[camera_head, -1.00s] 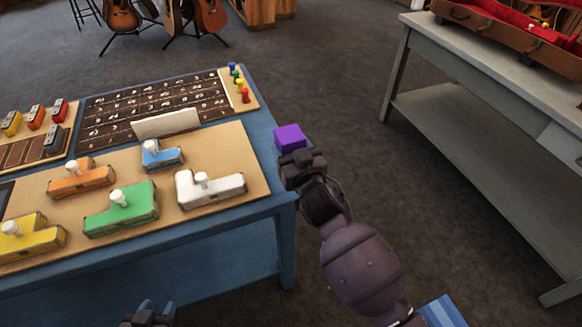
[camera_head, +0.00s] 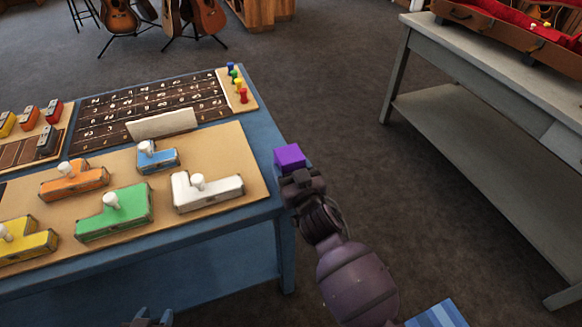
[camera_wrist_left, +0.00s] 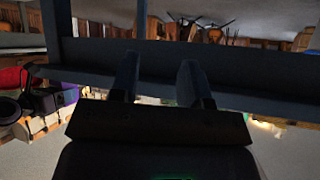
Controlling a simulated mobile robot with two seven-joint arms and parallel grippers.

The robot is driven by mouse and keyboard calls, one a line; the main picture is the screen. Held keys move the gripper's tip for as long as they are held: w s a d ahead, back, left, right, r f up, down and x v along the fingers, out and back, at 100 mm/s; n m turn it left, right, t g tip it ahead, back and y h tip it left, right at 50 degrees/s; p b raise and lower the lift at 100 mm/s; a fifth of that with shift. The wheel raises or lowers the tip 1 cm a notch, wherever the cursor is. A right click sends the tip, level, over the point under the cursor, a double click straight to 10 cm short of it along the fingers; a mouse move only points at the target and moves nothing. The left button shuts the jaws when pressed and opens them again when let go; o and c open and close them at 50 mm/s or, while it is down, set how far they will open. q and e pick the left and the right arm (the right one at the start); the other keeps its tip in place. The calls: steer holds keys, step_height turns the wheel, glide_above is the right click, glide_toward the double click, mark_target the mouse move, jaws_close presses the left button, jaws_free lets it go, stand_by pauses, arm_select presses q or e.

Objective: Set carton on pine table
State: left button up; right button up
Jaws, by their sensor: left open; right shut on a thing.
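A small purple box (camera_head: 290,157), which may be the carton, is held at the tip of my right gripper (camera_head: 297,177). It is just off the right edge of the blue table (camera_head: 262,142); I cannot tell its height against the top. My right gripper is shut on it. My left gripper (camera_head: 150,319) barely shows at the bottom edge. In the left wrist view its two fingers (camera_wrist_left: 160,82) are apart with nothing between them. The purple box also shows there at the left (camera_wrist_left: 70,95). No table of plain pine colour is clearly visible.
The blue table carries puzzle boards with white (camera_head: 207,192), green (camera_head: 115,217), orange (camera_head: 73,180) and blue (camera_head: 157,158) pieces. A grey table (camera_head: 480,65) with an open red-lined case (camera_head: 490,20) stands at right. Carpet between the tables is clear. Guitars stand at the back.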

steer(key=o, duration=1)
steer(key=shift+c, duration=0.2)
steer(key=shift+f, duration=0.1)
steer(key=p+v, duration=0.1)
steer(key=v, duration=1.1)
steer(key=shift+r, duration=0.25)
steer(key=s+d+f+m+g+h, duration=0.1)
steer(key=s+d+f+g+h, duration=0.1)
steer(key=s+d+f, duration=0.4)
steer(key=d+f+h, duration=0.1)
steer(key=d, duration=0.2)
steer(key=shift+d+m+h, duration=0.3)
steer(key=shift+d, duration=0.05)
steer(key=shift+o, duration=0.4)
steer(key=s+d+f+m+g+h, duration=0.1)
steer(key=s+d+f+g, duration=0.3)
steer(key=s+d, duration=0.6)
steer(key=shift+s+d+f+h, duration=0.35)
steer(key=shift+s+f+h, duration=0.15)
steer(key=shift+s+f, duration=0.4)
